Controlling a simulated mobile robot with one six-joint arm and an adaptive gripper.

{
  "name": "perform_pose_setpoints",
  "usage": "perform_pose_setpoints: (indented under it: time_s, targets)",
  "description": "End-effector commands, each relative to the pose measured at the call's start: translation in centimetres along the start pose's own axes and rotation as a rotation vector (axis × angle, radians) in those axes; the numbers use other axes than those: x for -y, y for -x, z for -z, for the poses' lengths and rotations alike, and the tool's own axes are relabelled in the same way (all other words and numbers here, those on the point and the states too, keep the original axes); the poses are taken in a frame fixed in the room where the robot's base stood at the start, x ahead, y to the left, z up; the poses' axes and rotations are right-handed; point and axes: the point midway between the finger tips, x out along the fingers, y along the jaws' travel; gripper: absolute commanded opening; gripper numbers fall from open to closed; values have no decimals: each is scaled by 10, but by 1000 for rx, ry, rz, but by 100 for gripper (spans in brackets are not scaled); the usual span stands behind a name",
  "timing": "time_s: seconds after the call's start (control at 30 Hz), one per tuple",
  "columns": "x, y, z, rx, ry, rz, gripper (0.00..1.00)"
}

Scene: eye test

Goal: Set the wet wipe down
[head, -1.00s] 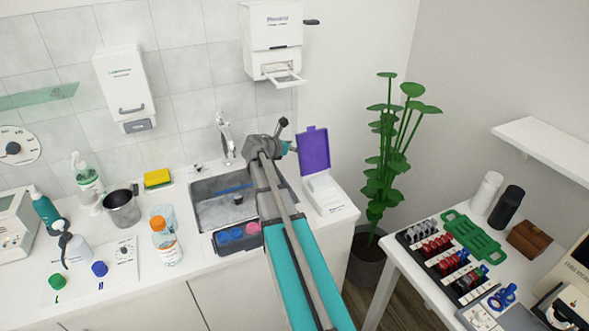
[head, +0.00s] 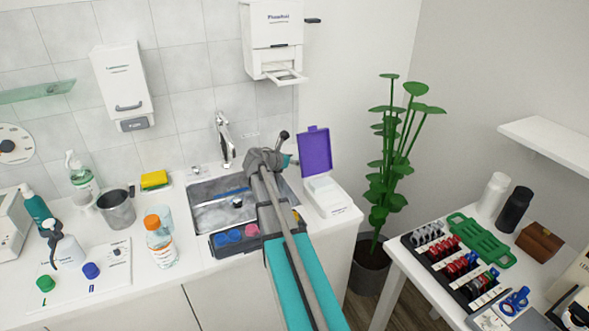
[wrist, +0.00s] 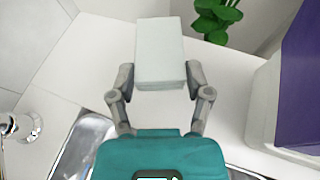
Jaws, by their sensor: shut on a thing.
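The wet wipe (wrist: 160,45) is a white, flat rectangular block in the wrist view. My gripper (wrist: 160,77) is shut on it, with one grey finger at each side of its near end. The wipe shows over the white counter (wrist: 235,95); I cannot tell its height above it. In the head view my arm reaches over the sink, and its links hide the fingers and the wipe.
A white box (head: 328,197) with its purple lid (head: 314,150) open stands right of my gripper. The sink (head: 205,213) and tap (head: 225,145) are to the left. A plant (head: 388,170) stands beyond the counter's right end. Bare counter lies between sink and box.

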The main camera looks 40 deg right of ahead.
Motion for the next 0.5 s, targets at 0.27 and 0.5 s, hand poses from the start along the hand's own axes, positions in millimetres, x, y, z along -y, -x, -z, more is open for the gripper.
perform_pose_setpoints:
  time_s: [0.27,0.5]
  targets:
    - [0,-5,14,0,0,-1,46]
    - [-1,-12,31,0,1,-1,46]
